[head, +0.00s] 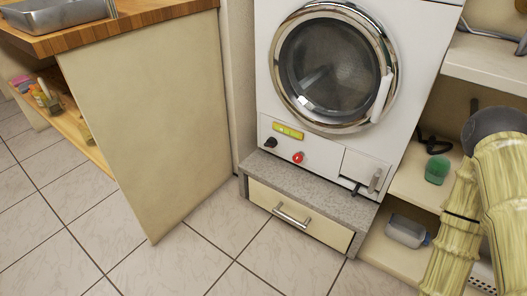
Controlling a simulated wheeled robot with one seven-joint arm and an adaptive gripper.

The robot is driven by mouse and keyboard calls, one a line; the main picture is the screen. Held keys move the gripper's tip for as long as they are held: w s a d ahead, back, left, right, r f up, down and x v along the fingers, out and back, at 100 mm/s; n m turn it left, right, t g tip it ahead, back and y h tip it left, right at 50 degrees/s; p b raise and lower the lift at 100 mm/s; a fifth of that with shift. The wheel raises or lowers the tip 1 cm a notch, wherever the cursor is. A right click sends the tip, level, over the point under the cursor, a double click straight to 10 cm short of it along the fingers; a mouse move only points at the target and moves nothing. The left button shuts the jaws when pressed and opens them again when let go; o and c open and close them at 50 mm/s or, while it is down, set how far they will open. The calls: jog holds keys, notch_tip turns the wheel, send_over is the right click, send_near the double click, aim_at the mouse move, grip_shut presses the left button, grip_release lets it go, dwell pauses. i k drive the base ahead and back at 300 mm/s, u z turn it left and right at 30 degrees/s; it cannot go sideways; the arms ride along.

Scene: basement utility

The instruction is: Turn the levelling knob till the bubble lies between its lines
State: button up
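A white front-loading machine (262,85) with a round glass door stands on a grey plinth in the head view. On its lower front is a small yellow level vial (288,131). The bubble and its lines are too small to tell apart. Below the vial sit a black knob (270,143) at the left and a red round knob or button (298,158) to its right. I cannot tell which one is the levelling knob. Parts of my arm show at the right edge, well to the right of the knobs. My gripper is not in view.
The grey plinth (335,202) has a drawer with a metal handle (291,217). A wooden-topped counter (115,25) stands at the left. The tiled floor (195,260) in front is clear.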

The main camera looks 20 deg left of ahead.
aim_at(271, 143)
jog(key=z, duration=1.9)
jog(key=k, duration=1.9)
jog(key=u, duration=2.45)
jog(key=i, duration=1)
